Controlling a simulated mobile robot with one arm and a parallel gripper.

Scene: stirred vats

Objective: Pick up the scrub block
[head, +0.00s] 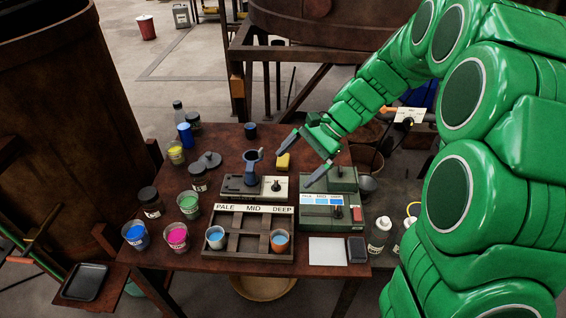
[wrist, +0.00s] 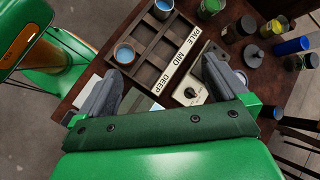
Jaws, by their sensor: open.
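The scrub block (head: 283,161) appears to be the small yellow block on the brown table, right of the grey-blue cup in the head view. I cannot make it out in the wrist view. My gripper (head: 303,158) is open, with its two fingers spread and nothing between them. In the head view its left finger shows just above and right of the block, and the right finger hangs nearer the green device. In the wrist view the open fingers (wrist: 163,86) lie over the rack and table. I cannot tell the gripper's exact height above the table.
A PALE MID DEEP rack (head: 248,209) holds two cups. A green device (head: 331,214) is at the right. Paint cups and jars line the left side. A dark blue cup (head: 250,131) stands behind.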

